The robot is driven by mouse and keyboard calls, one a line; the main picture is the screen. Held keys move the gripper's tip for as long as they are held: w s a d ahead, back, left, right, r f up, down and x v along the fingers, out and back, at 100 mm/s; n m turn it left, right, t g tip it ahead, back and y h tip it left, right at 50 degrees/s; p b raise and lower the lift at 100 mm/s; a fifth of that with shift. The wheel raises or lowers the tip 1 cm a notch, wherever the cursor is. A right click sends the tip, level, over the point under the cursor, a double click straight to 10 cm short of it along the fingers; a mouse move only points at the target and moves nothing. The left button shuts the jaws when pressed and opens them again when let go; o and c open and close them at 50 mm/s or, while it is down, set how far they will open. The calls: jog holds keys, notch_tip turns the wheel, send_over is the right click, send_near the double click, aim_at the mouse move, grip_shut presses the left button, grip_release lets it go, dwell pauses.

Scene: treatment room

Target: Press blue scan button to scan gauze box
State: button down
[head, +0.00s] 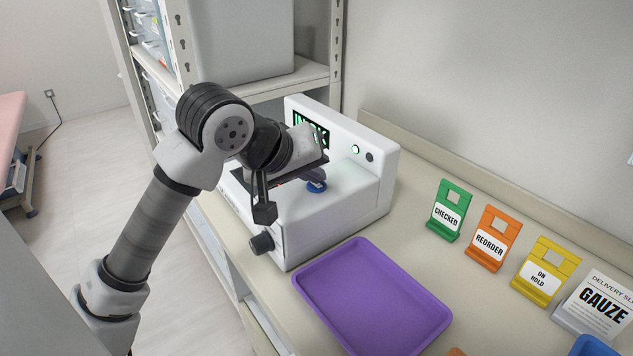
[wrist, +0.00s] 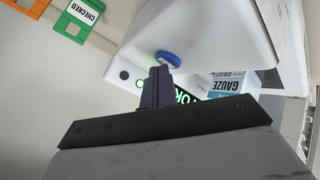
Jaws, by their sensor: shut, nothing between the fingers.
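The white scanner (head: 335,222) stands on the counter with a green-lit screen (head: 322,138), whose text is partly hidden by my arm and ends in "OK". Its blue scan button (head: 317,188) is on top and also shows in the wrist view (wrist: 169,57). My gripper (head: 315,175) is shut and empty, its tips right at the button; in the wrist view the fingertips (wrist: 159,72) meet the button's edge, but I cannot tell if they press it. The gauze box (wrist: 227,84) shows beside the scanner screen in the wrist view; my arm hides it in the head view.
An empty purple tray (head: 372,300) lies in front of the scanner. Green (head: 449,211), orange (head: 492,239) and yellow (head: 544,273) tags stand along the back, with a gauze delivery slip (head: 600,303) at the right. A dark knob (head: 262,243) sticks out of the scanner's side.

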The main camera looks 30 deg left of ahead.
aim_at(311, 188)
jog(key=shift+r, duration=0.8)
jog(key=shift+r, duration=0.1)
jog(key=shift+r+p, duration=1)
jog(key=shift+r, duration=1.45)
jog(key=shift+s+f, duration=0.1)
